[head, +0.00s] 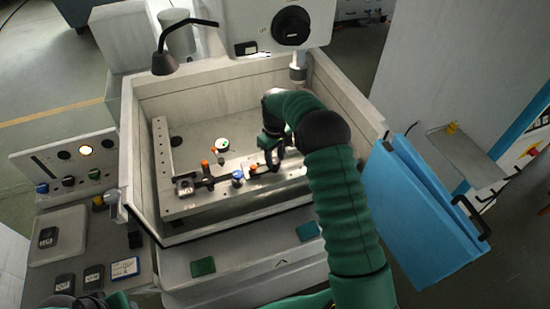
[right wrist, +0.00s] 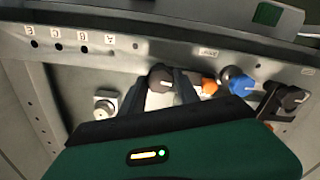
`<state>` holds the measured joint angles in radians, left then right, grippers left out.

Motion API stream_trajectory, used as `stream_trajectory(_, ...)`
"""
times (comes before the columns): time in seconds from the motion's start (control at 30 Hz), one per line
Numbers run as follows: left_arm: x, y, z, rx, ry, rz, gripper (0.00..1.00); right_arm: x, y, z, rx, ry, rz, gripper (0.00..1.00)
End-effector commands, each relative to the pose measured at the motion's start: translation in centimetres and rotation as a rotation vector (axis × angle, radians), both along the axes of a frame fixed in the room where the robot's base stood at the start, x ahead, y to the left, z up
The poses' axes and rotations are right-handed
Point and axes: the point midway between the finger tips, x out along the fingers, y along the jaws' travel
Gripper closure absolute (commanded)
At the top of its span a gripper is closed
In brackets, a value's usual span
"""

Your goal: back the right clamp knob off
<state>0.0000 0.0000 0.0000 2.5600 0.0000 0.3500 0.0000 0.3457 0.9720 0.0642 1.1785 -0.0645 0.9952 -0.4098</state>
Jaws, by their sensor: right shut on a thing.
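The right clamp knob (right wrist: 160,78) is black with a pale mark on top. In the right wrist view it sits between the two dark fingers of my right gripper (right wrist: 161,95), which is shut on it. In the head view my right gripper (head: 271,148) reaches down to the right part of the fixture rail, and its fingers and wrist hide this knob. The left clamp's black knob (right wrist: 293,98) stands at the other end, free of any gripper. A blue knob (head: 238,176) stands between the clamps. My left gripper does not show clearly; only a bit of arm is at the bottom left edge.
The pale metal rail (head: 225,199) lies inside a walled tank (head: 133,130). Orange parts (right wrist: 208,85) stand close beside my fingers. The machine head (head: 270,25) overhangs the back. A blue open door (head: 410,215) is at the right, a control panel (head: 65,165) at the left.

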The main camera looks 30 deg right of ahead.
Motion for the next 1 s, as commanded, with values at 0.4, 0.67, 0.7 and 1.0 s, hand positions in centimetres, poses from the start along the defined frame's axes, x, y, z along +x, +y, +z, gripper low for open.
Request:
stream_trajectory(0.4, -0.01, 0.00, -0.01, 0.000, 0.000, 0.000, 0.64, 0.55, -0.08, 0.38, -0.004, -0.018, 0.031, 1.00)
stream_trajectory(0.67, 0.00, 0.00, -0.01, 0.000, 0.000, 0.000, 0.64, 0.48, -0.04, 0.33, -0.003, -0.015, 0.030, 0.49)
stream_trajectory(0.7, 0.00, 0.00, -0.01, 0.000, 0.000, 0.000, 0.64, 0.42, -0.02, 0.28, -0.002, -0.012, 0.030, 0.44)
stream_trajectory(1.0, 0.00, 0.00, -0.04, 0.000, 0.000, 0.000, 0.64, 0.07, 0.01, 0.22, -0.001, -0.007, 0.030, 0.41)
